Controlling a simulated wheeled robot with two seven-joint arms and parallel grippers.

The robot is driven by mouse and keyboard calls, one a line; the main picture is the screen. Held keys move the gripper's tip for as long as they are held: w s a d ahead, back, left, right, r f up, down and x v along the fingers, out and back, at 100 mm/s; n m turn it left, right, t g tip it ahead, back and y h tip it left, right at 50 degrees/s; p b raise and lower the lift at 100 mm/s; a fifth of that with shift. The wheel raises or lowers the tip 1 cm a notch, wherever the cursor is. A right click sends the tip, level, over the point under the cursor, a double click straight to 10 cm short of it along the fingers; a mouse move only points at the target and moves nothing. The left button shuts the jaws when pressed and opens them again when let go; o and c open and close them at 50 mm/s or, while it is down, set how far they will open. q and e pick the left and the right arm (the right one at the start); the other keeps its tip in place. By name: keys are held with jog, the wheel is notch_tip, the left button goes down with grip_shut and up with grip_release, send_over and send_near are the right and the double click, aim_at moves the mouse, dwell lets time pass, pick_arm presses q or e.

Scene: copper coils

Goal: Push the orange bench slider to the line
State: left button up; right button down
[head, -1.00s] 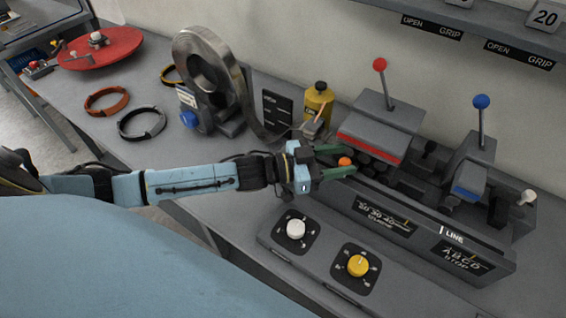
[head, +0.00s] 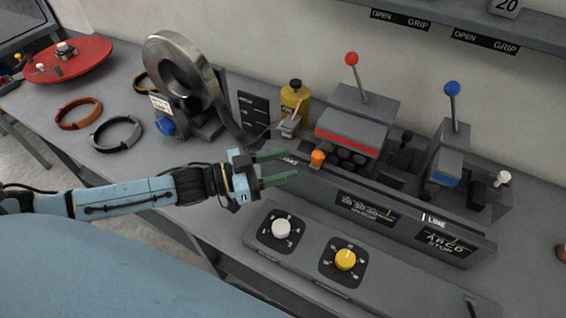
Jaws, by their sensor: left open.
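The orange slider knob (head: 317,158) stands upright at the left end of the grey bench rail (head: 385,205), in front of the red-striped block. The white line mark (head: 424,218), beside the word LINE, is on the rail's front face well to the right of the knob. My left gripper (head: 292,165) is open and empty, its green fingers pointing right. Its fingertips are just left of the orange knob in the picture, with a small gap. My right gripper is out of view.
A red-lever block (head: 352,125) and a blue-lever block (head: 447,160) stand behind the rail. A white-knobbed lever (head: 502,180) is at the right end. A panel with a white dial (head: 281,228) and a yellow dial (head: 345,259) lies in front. A metal coil (head: 185,75) stands left.

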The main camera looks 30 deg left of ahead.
aim_at(323, 157)
pick_arm(q)
jog(key=p+x, duration=0.2)
jog(key=x, duration=0.3)
jog(key=p+x, duration=0.2)
jog(key=x, duration=0.3)
jog(key=shift+w+d+f, duration=0.1)
jog(key=shift+w+f, duration=0.1)
jog(key=shift+f, duration=0.05)
dwell(0.3)
grip_shut()
